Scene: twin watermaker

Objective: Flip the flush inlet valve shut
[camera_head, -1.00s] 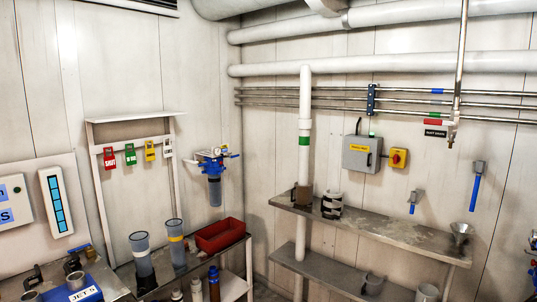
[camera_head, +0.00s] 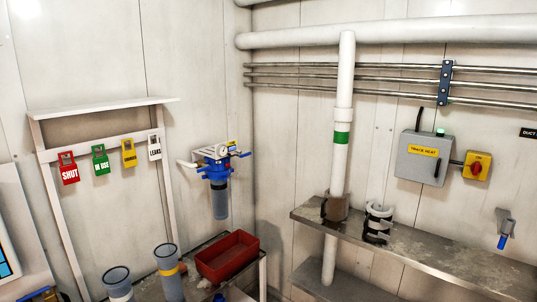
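A blue-headed filter unit (camera_head: 217,170) with a clear blue bowl hangs on the left wall near the corner. A small blue lever (camera_head: 243,155) sticks out sideways at the right of its head. A white pipe stub (camera_head: 187,163) comes out at its left. I cannot read any label marking the flush inlet valve, so I cannot tell for sure which lever it is. Another blue-handled fitting (camera_head: 503,240) hangs on the right wall, its lower end pointing down. Neither of my grippers is in view.
A rack holds coloured tags, including a red SHUT tag (camera_head: 68,168). Below the filter, a bench carries a red tray (camera_head: 228,257) and two grey-blue cups (camera_head: 168,272). A metal shelf (camera_head: 440,250) runs along the right wall, with a white standpipe (camera_head: 345,120) rising through it.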

